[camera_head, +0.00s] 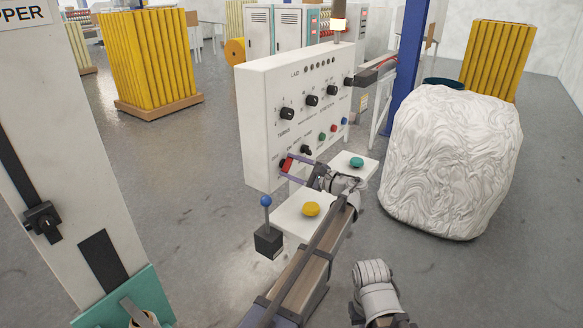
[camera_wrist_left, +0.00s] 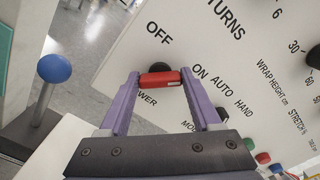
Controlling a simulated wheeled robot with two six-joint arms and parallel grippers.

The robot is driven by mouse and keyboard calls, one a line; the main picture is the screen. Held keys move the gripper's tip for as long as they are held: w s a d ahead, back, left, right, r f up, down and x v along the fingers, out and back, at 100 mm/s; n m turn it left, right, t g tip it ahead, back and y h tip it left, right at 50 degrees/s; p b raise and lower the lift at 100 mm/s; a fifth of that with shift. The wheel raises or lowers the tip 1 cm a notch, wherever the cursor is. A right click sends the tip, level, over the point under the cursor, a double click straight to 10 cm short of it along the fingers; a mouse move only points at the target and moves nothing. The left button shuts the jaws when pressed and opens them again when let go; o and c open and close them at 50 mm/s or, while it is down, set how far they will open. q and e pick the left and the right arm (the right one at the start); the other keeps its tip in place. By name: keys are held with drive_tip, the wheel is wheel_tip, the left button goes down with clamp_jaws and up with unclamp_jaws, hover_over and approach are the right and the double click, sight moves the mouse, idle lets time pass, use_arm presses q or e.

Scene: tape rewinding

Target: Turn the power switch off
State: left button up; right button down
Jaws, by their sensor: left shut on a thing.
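The power switch is a red handle on a black round base, low on the front of the white control panel (camera_head: 262,95). In the head view the red handle (camera_head: 287,164) shows at the panel's lower part. In the left wrist view the handle (camera_wrist_left: 160,78) lies level between the purple fingers, below OFF and to the left of ON. I cannot tell which setting it points to. My left gripper (camera_wrist_left: 162,82) is shut on the handle, a finger at each end. My right gripper is not seen; only part of my right arm shows at the bottom of the head view.
Below the panel are a yellow button (camera_head: 311,209) and a green button (camera_head: 357,162) on white plates, and a blue-knobbed lever (camera_head: 266,201). Black dials (camera_head: 312,100) sit above the switch. A white wrapped bulk (camera_head: 450,165) stands at right. Open floor lies at left.

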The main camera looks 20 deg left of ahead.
use_arm(q)
drive_tip(key=n, duration=0.4)
drive_tip(key=shift+f, duration=0.1)
drive_tip(key=n, duration=0.4)
drive_tip(key=shift+n, duration=0.3)
drive_tip(key=n, duration=0.4)
drive_tip(key=shift+f+n, duration=0.1)
drive_tip(key=shift+n, duration=2.4)
drive_tip(key=o, duration=1.4)
